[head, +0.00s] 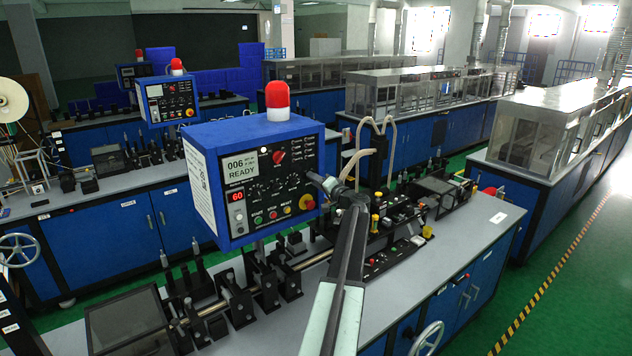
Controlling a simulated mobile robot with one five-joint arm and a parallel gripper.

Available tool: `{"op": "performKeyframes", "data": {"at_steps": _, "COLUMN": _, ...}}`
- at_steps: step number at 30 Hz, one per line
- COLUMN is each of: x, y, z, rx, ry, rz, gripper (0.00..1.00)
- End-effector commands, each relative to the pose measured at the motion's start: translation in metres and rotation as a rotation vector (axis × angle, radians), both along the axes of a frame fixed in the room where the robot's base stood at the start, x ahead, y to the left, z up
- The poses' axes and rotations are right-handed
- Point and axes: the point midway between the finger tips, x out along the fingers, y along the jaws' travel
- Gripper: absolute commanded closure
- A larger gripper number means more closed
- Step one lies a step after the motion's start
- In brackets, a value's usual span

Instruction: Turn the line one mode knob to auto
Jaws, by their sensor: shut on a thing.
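The blue control box (205,138) of the near line stands in the middle left, with a black front panel. The panel has a display (241,168) reading 006 and READY, a red rotary switch (279,157) and a row of small black knobs (265,188). My gripper (314,178) is at the right end of that knob row, shut on a small knob that its jaws hide. I cannot read the knob's label or its pointer. A red emergency button on a yellow base (306,202) sits just below the jaws.
A red and white beacon (277,101) tops the box. Below the panel, the grey bench (325,295) carries rods, black fixtures and a clear-covered unit (441,192). A second control box (168,99) stands farther back. Green floor (575,240) is clear at the right.

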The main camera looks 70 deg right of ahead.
Motion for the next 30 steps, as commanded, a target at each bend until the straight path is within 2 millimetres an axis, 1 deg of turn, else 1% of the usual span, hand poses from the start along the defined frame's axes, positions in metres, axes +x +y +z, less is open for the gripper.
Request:
{"op": "performKeyframes", "data": {"at_steps": 11, "x": -0.001, "y": 0.001, "z": -0.002, "rx": -0.007, "ry": 0.01, "rz": 0.001, "gripper": 1.0}}
{"op": "performKeyframes", "data": {"at_steps": 12, "x": -0.001, "y": 0.001, "z": -0.002, "rx": -0.007, "ry": 0.01, "rz": 0.001, "gripper": 0.65}}
{"op": "performKeyframes", "data": {"at_steps": 14, "x": -0.001, "y": 0.0, "z": -0.002, "rx": -0.006, "ry": 0.01, "rz": 0.001, "gripper": 0.49}}
{"op": "performKeyframes", "data": {"at_steps": 15, "x": -0.001, "y": 0.0, "z": -0.002, "rx": -0.006, "ry": 0.009, "rz": 0.0, "gripper": 0.46}}
{"op": "performKeyframes", "data": {"at_steps": 25, "x": -0.003, "y": 0.001, "z": -0.001, "rx": -0.005, "ry": 0.005, "rz": -0.001, "gripper": 0.46}}
{"op": "performKeyframes", "data": {"at_steps": 28, "x": -0.01, "y": 0.006, "z": -0.001, "rx": -0.005, "ry": 0.005, "rz": -0.001, "gripper": 0.46}}
{"op": "performKeyframes", "data": {"at_steps": 30, "x": -0.019, "y": 0.012, "z": -0.001, "rx": -0.005, "ry": 0.005, "rz": -0.001, "gripper": 0.46}}
